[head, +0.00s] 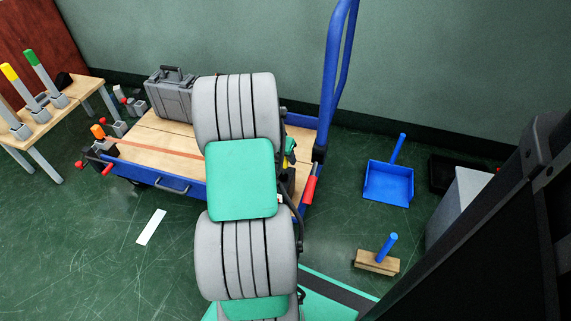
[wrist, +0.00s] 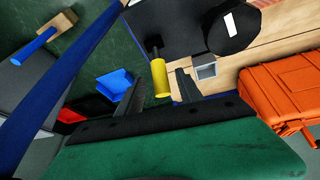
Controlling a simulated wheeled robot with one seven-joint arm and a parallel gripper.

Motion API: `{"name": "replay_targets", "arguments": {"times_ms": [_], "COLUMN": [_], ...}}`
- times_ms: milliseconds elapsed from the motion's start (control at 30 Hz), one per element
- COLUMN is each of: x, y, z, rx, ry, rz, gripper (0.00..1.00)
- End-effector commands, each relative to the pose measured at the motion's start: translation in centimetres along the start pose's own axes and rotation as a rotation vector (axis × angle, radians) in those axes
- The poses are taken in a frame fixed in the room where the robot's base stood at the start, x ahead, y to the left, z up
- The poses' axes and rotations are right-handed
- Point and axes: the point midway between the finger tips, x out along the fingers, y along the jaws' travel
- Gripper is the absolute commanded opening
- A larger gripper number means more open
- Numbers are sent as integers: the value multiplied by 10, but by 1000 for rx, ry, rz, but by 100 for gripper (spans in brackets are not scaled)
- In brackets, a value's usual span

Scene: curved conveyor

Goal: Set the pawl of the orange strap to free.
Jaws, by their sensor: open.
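The orange strap (head: 160,144) lies flat across the wooden deck of the blue cart in the head view. An orange handle (head: 97,131) stands near its left end; the pawl's setting is too small to read. The strap's right end is hidden behind my arm. In the wrist view my gripper (wrist: 163,90) is open. A yellow handle (wrist: 160,76) on a dark stem shows between or just beyond its fingers; I cannot tell whether they touch. A reddish strip (wrist: 272,3), perhaps the strap, shows at the top edge.
A grey case (head: 170,96) stands on the cart deck. An orange case (wrist: 275,95), a grey socket (wrist: 205,71) and a black round part (wrist: 232,28) are near my gripper. A bench with upright handles (head: 60,108) stands left. A blue dustpan (head: 388,184) lies on the floor.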

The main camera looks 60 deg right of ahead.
Motion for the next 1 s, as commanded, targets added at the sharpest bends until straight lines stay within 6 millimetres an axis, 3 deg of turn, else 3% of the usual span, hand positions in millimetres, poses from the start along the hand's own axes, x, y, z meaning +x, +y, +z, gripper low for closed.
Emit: {"name": "replay_targets", "arguments": {"times_ms": [100, 400, 933, 1000], "x": [18, 21, 21, 21], "y": [-1, -1, -2, -2], "z": [0, -1, 0, 0], "rx": [0, -2, -3, -3], "ry": [1, 2, 1, 1], "rz": [-1, -2, -3, -3], "gripper": [43, 43, 1, 0]}}
